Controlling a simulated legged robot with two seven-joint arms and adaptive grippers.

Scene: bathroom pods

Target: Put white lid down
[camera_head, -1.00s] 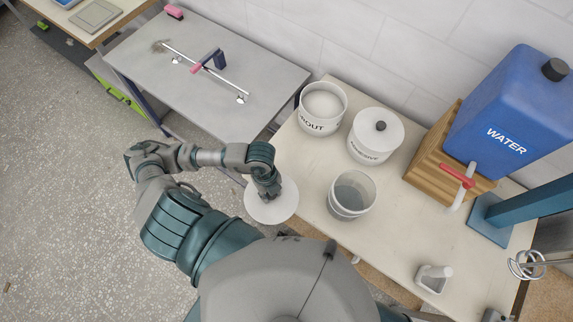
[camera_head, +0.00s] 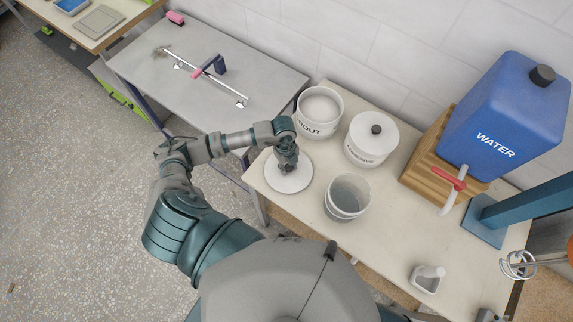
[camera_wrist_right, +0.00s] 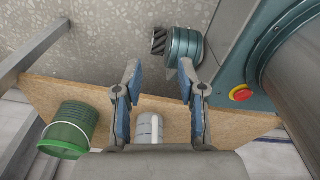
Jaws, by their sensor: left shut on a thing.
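The white lid (camera_head: 289,181) is a round disc over the left end of the cream table, in front of the open GROUT bucket. My left gripper (camera_head: 287,164) is above it and shut on it, hiding its middle. Whether the lid touches the tabletop is hard to tell. The GROUT bucket (camera_head: 319,112) stands uncovered with pale content. My right gripper (camera_wrist_right: 158,90) shows in the right wrist view with its two fingers apart and nothing between the tips.
A lidded ADHESIVE bucket (camera_head: 371,140) and an open grey bucket (camera_head: 347,198) stand right of the lid. A blue WATER tank (camera_head: 508,118) sits on a wooden stand (camera_head: 433,165). A green bucket (camera_wrist_right: 70,130) shows in the right wrist view. The table's front middle is clear.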

